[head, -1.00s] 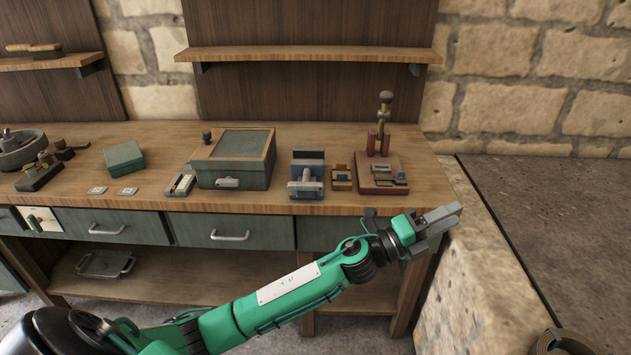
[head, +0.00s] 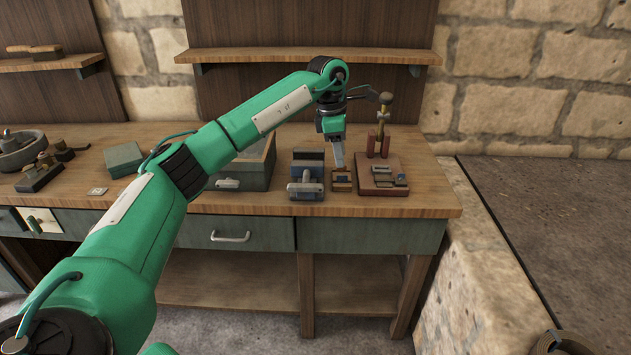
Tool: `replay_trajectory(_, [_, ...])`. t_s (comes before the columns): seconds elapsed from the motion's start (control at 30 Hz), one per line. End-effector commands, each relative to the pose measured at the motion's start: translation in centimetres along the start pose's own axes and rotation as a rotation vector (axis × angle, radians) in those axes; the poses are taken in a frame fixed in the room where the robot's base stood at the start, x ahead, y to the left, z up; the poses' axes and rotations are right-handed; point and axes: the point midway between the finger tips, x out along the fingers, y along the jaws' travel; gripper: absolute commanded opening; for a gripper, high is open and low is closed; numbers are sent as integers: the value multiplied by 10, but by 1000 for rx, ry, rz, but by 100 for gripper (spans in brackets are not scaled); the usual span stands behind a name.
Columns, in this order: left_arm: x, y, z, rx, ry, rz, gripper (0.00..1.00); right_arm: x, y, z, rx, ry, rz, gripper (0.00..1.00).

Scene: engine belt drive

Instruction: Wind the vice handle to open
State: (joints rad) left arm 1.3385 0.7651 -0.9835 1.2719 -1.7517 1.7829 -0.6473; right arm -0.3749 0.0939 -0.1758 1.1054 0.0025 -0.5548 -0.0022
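The vice (head: 307,170) stands near the front edge of the workbench, a blue-grey block with a pale bar-like handle (head: 305,187) across its front. My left gripper (head: 339,162) points down just right of the vice, above or at a small wooden piece (head: 342,180). It is apart from the handle in the picture. Its fingers overlap from this angle, so I cannot tell whether they are open or shut. My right gripper is out of view.
A red-brown press-like stand (head: 384,175) with a tall post is to the right. A green box (head: 237,180) stands left of the vice, partly behind my arm. Grey drawers (head: 370,235) lie below the bench top (head: 430,195).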

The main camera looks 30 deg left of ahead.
Motion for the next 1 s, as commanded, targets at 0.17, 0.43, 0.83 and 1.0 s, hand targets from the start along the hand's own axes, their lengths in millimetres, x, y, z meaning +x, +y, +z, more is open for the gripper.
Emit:
replay_trajectory(0.17, [-39, 14, -46, -55, 151, 16, 40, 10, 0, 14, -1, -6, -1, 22])
replay_trajectory(0.43, [-24, 15, -58, -65, 182, 11, 40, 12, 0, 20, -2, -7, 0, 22])
replay_trajectory(0.83, [57, 15, -72, -65, 179, 11, 40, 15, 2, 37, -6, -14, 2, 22])
replay_trajectory(1.0, [80, 16, -76, -64, 177, 12, 40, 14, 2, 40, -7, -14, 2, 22])
